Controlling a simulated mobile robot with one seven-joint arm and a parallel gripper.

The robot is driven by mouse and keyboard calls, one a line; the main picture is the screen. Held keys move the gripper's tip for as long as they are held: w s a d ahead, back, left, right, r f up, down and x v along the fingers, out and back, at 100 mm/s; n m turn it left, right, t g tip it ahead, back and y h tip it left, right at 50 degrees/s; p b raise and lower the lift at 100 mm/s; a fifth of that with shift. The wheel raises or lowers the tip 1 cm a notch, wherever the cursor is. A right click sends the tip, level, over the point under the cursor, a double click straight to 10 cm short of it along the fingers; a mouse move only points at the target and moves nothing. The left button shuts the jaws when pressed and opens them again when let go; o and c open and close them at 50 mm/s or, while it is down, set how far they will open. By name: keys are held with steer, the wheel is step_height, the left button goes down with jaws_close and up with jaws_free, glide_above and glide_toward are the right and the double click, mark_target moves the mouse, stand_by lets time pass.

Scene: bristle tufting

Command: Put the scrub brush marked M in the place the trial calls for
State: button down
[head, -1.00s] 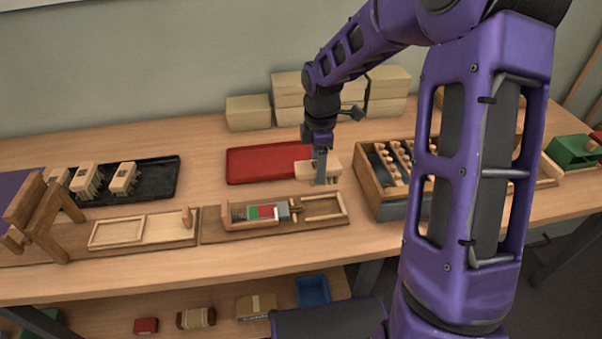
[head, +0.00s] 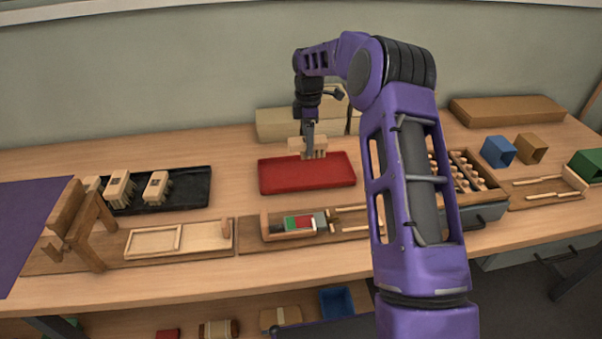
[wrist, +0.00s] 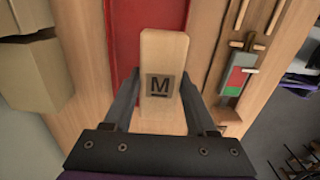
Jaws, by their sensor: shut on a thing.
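My gripper (head: 308,148) is shut on a pale wooden scrub brush (head: 297,143). In the wrist view, a dark M label shows on the top of the brush (wrist: 160,55), with the finger of my gripper (wrist: 158,105) on each side. In the head view its bristles point down, and it is held at the back edge of the red tray (head: 275,180); its exact height is unclear. The red tray looks empty. A black tray (head: 200,200) at left holds several similar brushes (head: 157,187). A wooden fixture (head: 345,230) in front has a green and red panel (head: 300,222).
Pale boxes (head: 275,125) stand close behind the brush. A wooden stand (head: 75,225) and a framed board (head: 153,241) are at left front. A compartmented box (head: 480,212) with wooden pegs is at right, beyond my arm. Blue (head: 497,151) and brown bins (head: 531,148) stand farther right.

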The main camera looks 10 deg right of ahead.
step_height(320, 180, down, 10)
steer(key=shift+r, duration=0.25)
steer(key=shift+f, duration=0.15)
steer(key=shift+c, duration=1)
jaws_free()
steer(key=shift+b, duration=0.3)
step_height(320, 180, up, 12)
steer(key=shift+f+p, duration=0.2)
steer(key=shift+p, duration=0.2)
steer(key=shift+r, duration=0.35)
